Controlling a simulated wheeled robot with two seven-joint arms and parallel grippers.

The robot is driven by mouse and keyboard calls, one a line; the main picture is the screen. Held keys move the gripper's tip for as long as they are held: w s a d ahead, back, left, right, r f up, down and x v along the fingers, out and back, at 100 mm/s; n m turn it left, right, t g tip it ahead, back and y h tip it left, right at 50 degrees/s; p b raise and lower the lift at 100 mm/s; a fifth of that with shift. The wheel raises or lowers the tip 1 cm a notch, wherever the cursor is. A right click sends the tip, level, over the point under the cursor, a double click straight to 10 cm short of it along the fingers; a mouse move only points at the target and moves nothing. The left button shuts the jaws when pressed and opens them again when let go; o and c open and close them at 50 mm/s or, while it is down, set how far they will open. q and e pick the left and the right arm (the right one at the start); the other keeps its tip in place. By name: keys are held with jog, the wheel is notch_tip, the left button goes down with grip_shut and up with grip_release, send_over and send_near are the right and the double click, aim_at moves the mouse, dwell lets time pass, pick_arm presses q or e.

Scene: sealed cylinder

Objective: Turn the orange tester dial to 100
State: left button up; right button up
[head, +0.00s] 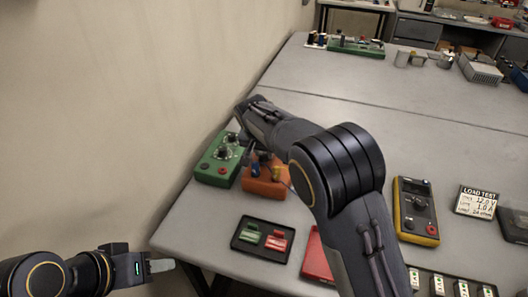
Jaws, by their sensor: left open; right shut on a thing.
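The orange tester (266,187) stands on the table, to the right of a green box with dark knobs (216,160). My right arm reaches over it from the right and hides part of its top. My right gripper (262,157) is low over the tester and shut on what seems to be its dial. The dial's scale and pointer are hidden or too small to read. A dark blue piece and a tan piece show at the tester's top. My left gripper (160,266) is open and empty, off the table's near left edge.
A black tray (242,241) with green and red pieces lies in front of the tester, with a red item (318,262) beside it. A yellow multimeter (416,212) and a LOAD TEST card (476,201) lie at right. A wall rises close at left.

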jog(key=shift+m+h, duration=0.3)
jog(key=shift+m, duration=0.5)
jog(key=o, duration=1)
jog(key=b+v, duration=0.1)
jog(key=v, duration=0.7)
jog(key=shift+w, duration=0.15)
